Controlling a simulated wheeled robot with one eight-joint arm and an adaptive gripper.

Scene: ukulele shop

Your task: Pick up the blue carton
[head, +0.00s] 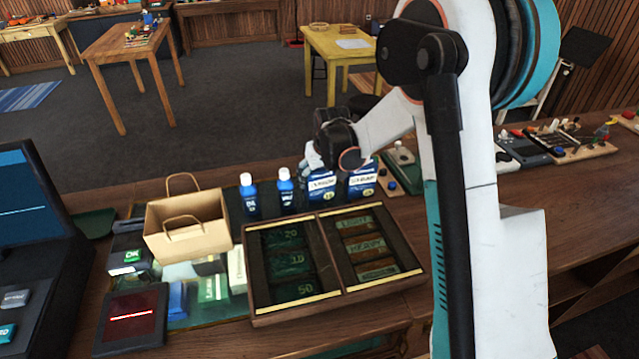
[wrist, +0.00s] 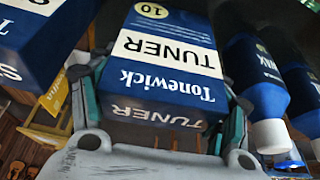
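Two blue cartons with white label bands stand side by side at the back of the counter, the left one (head: 321,187) and the right one (head: 362,181). My gripper (head: 312,160) is just above the left carton in the head view, and my arm comes down from the right. In the wrist view a blue "Tonewick TUNER 10" carton (wrist: 165,65) lies between my two spread fingers (wrist: 165,120), one on each side. Firm contact is not visible. The second blue carton (wrist: 35,40) is at the left of the wrist view.
Two blue bottles, one (head: 249,195) and another (head: 286,190), stand left of the cartons. A wooden divided tray (head: 330,250) lies in front. Counter right of my arm has bare room.

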